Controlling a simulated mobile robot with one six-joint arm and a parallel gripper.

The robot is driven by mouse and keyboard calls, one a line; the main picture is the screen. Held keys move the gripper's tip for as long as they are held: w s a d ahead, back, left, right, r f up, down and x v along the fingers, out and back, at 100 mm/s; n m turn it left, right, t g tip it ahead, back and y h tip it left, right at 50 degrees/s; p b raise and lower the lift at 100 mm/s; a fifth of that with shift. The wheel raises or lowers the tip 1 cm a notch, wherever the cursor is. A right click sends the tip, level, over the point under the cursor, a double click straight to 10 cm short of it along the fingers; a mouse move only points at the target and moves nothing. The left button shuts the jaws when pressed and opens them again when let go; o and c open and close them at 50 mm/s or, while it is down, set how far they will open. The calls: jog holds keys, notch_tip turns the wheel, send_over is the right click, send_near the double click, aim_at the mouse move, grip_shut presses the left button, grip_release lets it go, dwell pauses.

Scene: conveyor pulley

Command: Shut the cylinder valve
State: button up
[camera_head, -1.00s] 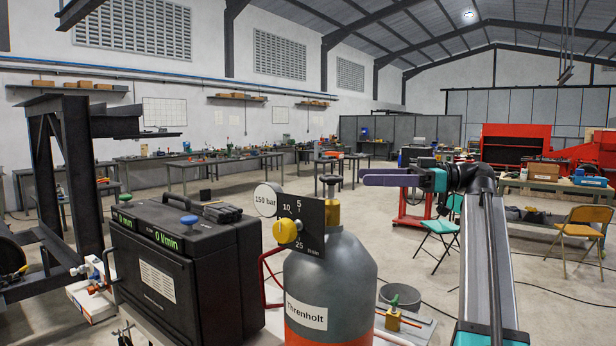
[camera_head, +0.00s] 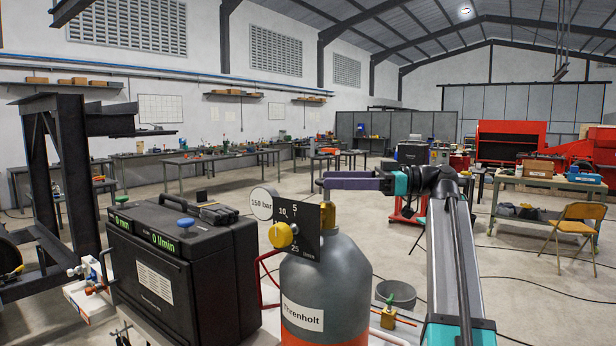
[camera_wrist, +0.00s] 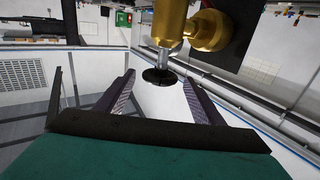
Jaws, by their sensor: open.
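The gas cylinder (camera_head: 340,285), grey above and orange-red below, stands upright at the front centre with a "Threnholt" label. Its brass valve (camera_head: 328,216) is on top, beside the black scale plate with a yellow knob (camera_head: 281,235). In the head view my gripper (camera_head: 330,182) is level with the valve top and covers the handwheel. In the wrist view the dark round handwheel (camera_wrist: 159,77) on its steel stem lies between the tips of my open gripper (camera_wrist: 157,84). The brass valve body also shows there (camera_wrist: 171,22). I cannot tell whether either finger touches the wheel.
A white 150 bar gauge (camera_head: 262,203) sits left of the valve. A black case (camera_head: 180,262) with a blue knob stands left of the cylinder. Workbenches are farther back.

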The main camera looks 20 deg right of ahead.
jog(key=shift+p+x, duration=0.8)
jog(key=shift+x, duration=2.35)
jog(key=shift+c, duration=0.3)
jog(key=shift+f, duration=0.1)
jog(key=c, duration=1)
